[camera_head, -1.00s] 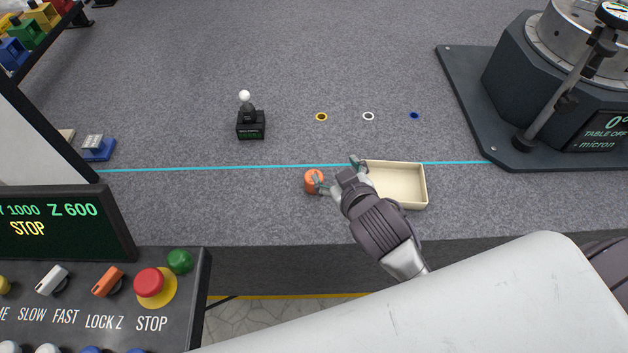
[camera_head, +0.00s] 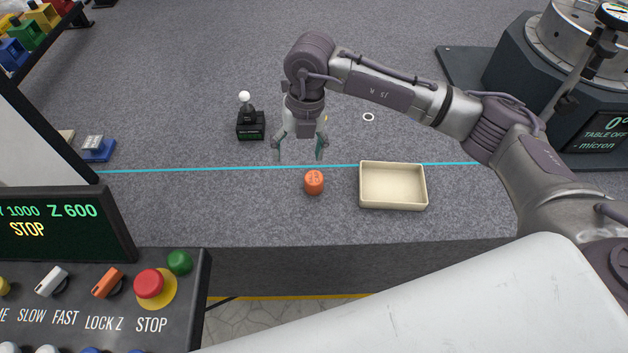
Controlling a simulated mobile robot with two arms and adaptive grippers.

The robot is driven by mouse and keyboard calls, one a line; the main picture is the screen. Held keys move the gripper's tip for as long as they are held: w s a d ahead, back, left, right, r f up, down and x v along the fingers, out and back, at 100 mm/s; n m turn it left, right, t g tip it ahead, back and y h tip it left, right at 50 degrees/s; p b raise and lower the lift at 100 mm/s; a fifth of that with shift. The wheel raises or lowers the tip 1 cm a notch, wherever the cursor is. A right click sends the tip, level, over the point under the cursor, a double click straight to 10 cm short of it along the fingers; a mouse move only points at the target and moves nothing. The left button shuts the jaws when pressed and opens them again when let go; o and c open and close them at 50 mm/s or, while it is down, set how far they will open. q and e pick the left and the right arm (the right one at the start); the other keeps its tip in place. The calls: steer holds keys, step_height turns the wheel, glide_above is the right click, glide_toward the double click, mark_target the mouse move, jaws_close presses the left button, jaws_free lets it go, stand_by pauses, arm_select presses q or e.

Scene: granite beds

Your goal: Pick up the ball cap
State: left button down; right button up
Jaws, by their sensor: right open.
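A small round orange cap (camera_head: 314,183), which looks like the ball cap, stands on the grey granite bed (camera_head: 220,210) just in front of the cyan line. It has dark markings on its top. My right gripper (camera_head: 299,156) points down above the bed, with its two fingers spread and nothing between them. In the picture it is just above and left of the orange cap, apart from it. My left gripper is not in view.
A cream tray (camera_head: 393,206), empty, lies right of the cap. A white ball on a black stand (camera_head: 250,125) is left of my gripper. A white ring (camera_head: 368,117) lies behind. A control panel (camera_head: 110,290) fills the lower left; a rotary table (camera_head: 560,90) stands at right.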

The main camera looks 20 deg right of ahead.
mark_target(314, 177)
steer(key=shift+m+h, duration=0.3)
steer(key=shift+h, duration=0.5)
steer(key=d+f, duration=0.1)
steer(key=f, duration=0.1)
steer(key=d+f, duration=0.1)
steer(key=f, duration=0.1)
steer(key=w+d+f, duration=0.1)
steer(key=f, duration=0.2)
steer(key=shift+d+f, duration=0.1)
steer(key=shift+d, duration=0.15)
steer(key=shift+s+f+p, duration=0.2)
steer(key=shift+f+p, duration=0.45)
steer(key=shift+f, duration=2.25)
steer(key=c, duration=0.9)
